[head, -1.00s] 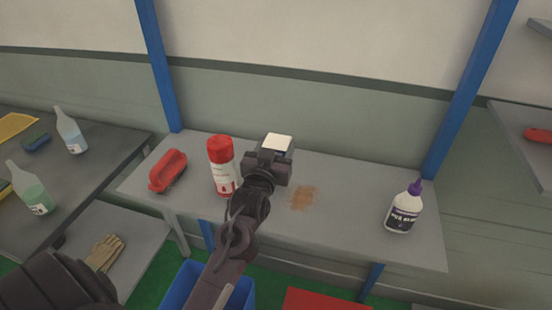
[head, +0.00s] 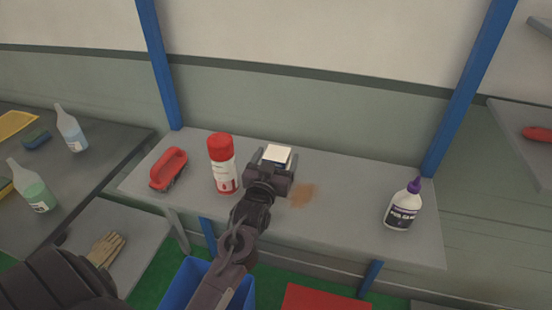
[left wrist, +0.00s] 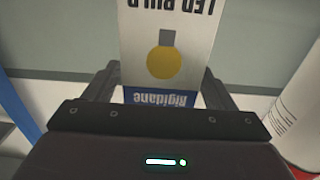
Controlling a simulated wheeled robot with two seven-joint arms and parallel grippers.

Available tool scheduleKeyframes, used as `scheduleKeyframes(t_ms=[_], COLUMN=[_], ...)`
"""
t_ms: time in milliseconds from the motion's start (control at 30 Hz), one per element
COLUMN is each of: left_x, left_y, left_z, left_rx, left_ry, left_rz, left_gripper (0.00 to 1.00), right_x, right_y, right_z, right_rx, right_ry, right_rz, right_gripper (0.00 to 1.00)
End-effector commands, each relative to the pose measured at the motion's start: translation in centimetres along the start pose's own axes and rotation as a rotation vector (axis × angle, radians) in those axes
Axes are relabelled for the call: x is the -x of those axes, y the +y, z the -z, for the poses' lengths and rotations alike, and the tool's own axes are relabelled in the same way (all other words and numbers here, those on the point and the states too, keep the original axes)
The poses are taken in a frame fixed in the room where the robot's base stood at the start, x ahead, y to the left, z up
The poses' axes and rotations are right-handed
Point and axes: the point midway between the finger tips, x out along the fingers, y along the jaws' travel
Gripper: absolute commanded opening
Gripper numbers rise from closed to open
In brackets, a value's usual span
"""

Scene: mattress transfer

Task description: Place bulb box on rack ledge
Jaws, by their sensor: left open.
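The bulb box (head: 277,155) is a small white box standing on the grey rack ledge (head: 345,220), between the red-capped spray can and the brown patch. In the left wrist view the box (left wrist: 165,45) shows "LED BULB" lettering, a yellow bulb picture and a blue band. My left gripper (head: 275,158) is open, with one finger on each side of the box. In the left wrist view gaps show beside the box near the fingers. The gripper body hides the box's lower front in the head view. My right gripper is not in view.
The red-capped spray can (head: 222,165) stands close to the left of my gripper. A red brush (head: 168,168) lies farther left. A purple-capped glue bottle (head: 403,205) stands at the right. The ledge between the brown patch (head: 303,194) and the glue bottle is clear.

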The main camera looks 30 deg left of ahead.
Motion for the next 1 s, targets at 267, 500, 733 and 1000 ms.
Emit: scheduleKeyframes(t_ms=[267, 500, 733, 1000], left_x=[0.6, 5.1, 9.4, 11.8], left_y=[0.0, 0.0, 0.0, 0.0], left_z=[0.0, -0.2, -0.1, 0.2], left_rx=[0.000, -0.001, 0.000, 0.000], left_ry=[-0.002, -0.003, -0.004, 0.000], left_rz=[0.000, 0.000, 0.001, 0.001], left_gripper=[0.78, 0.78, 0.78, 0.78], right_x=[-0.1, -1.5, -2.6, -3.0], right_y=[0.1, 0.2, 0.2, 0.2], right_z=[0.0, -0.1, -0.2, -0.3], right_rx=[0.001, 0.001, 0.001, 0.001], right_ry=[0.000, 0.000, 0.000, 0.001], right_rz=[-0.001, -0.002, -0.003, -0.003], right_gripper=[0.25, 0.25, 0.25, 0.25])
